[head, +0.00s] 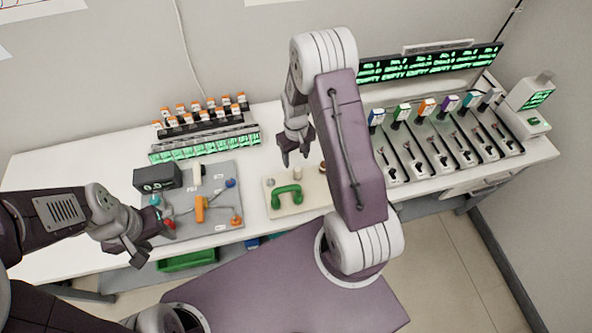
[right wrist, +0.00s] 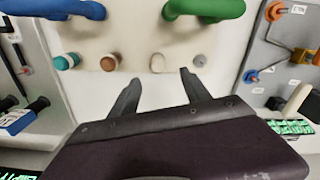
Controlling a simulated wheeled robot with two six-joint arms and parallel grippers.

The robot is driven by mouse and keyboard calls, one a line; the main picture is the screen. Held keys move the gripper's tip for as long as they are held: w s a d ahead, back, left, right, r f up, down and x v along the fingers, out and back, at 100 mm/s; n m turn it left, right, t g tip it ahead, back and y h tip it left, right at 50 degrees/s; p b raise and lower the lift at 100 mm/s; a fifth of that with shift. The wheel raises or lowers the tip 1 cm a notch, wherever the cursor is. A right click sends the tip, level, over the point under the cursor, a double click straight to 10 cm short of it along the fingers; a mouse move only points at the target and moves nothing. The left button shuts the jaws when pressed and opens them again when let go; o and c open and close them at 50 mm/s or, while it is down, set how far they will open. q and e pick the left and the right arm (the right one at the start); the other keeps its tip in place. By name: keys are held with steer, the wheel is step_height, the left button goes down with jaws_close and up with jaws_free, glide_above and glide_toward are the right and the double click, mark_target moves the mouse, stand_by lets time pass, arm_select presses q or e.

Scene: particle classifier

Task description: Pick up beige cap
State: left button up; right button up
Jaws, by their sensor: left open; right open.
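The beige cap (right wrist: 157,63) stands on a pale board (right wrist: 135,35) in a row with a teal cap (right wrist: 65,61), a brown cap (right wrist: 109,63) and a grey cap (right wrist: 199,61). My right gripper (right wrist: 160,77) is open and empty, and the beige cap shows between its fingertips without visible contact. In the head view the beige cap (head: 297,173) is just below the right gripper (head: 295,160). My left gripper (head: 155,248) is open and empty near the table's front edge at the left.
A green handle (head: 287,194) is fixed on the board beside the caps; a blue handle (right wrist: 55,8) shows in the right wrist view. A grey panel (head: 214,218) with coloured parts lies left, vial racks (head: 205,147) behind. Several dispensers (head: 440,140) stand right.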

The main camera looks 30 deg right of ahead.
mark_target(297, 169)
step_height(297, 169, down, 2)
steer(key=shift+s+f+p, duration=0.1)
steer(key=shift+f+p, duration=0.15)
steer(key=shift+p, duration=0.05)
steer(key=shift+d+f, duration=0.25)
steer(key=shift+f, duration=0.15)
step_height(297, 169, down, 5)
steer(key=shift+r+p, duration=0.2)
steer(key=shift+p, duration=0.7)
steer(key=shift+f, duration=0.2)
jaws_close()
step_height(297, 169, up, 10)
steer(key=shift+r+b, duration=0.1)
steer(key=shift+b, duration=0.8)
